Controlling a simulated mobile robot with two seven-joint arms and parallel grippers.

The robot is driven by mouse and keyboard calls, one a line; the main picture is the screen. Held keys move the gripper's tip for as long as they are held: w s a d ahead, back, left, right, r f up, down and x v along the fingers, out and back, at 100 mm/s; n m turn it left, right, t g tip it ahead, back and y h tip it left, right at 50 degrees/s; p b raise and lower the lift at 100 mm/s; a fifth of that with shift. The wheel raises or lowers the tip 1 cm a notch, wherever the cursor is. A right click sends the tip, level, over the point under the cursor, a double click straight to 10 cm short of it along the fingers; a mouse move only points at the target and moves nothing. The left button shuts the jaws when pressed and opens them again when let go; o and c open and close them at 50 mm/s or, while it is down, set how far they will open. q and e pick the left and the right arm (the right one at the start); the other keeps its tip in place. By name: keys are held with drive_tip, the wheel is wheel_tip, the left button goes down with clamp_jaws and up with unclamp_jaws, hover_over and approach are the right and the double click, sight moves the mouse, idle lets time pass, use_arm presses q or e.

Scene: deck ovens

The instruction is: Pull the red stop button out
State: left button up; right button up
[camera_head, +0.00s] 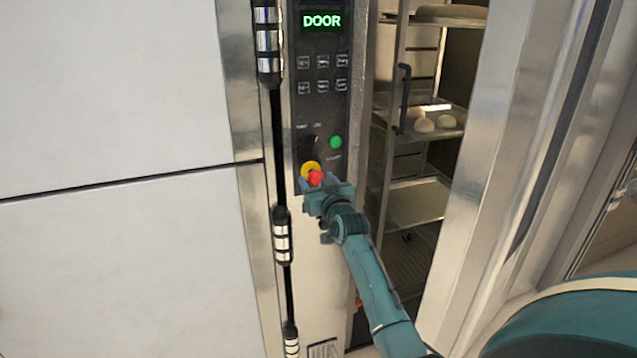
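The red stop button (315,178) sits on a yellow surround (309,168) low on the oven's dark control panel (317,109). My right gripper (318,183) is at the button, with its fingers around the button's lower part. The red cap shows between the fingers, and the gripper hides its lower side. I cannot tell whether the fingers press on the cap. My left gripper is not in view.
A green button (335,142) and a dark switch are just above. The display (321,21) reads DOOR. To the right, the oven stands open, with a rack of trays (418,203) and dough pieces (424,124) inside. A black vertical bar (278,150) runs left of the panel.

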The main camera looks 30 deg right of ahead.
drive_tip(key=v, duration=1.3)
drive_tip(key=shift+a+b, duration=0.1)
drive_tip(key=shift+b, duration=0.3)
drive_tip(key=s+a+f+n+g+y, duration=0.1)
drive_tip(key=s+a+f, duration=0.2)
drive_tip(key=a+f, duration=0.1)
drive_tip(key=s+a+f+n+g+y, duration=0.1)
drive_tip(key=s+a+f, duration=0.2)
drive_tip(key=a+f, duration=0.1)
drive_tip(key=s+a+f+n+g+y, duration=0.1)
drive_tip(key=s+a+f+y, duration=0.1)
drive_tip(key=f, duration=0.4)
drive_tip(key=shift+s+a+f+n, duration=0.2)
drive_tip(key=shift+s+a, duration=0.05)
drive_tip(key=shift+a, duration=0.3)
drive_tip(key=shift+s+a+f+n, duration=0.15)
drive_tip(key=shift+s+a+n, duration=0.05)
drive_tip(key=shift+a, duration=0.3)
drive_tip(key=s+a+f+n+g+y, duration=0.1)
drive_tip(key=s+a+f+g, duration=0.1)
drive_tip(key=s+a+f, duration=0.2)
drive_tip(key=s+a+f+g+y, duration=0.2)
drive_tip(key=s+a+f, duration=0.3)
drive_tip(key=s, duration=0.5)
drive_tip(key=shift+s+a+n, duration=0.35)
drive_tip(key=shift+a+n, duration=0.05)
drive_tip(key=shift+a, duration=0.6)
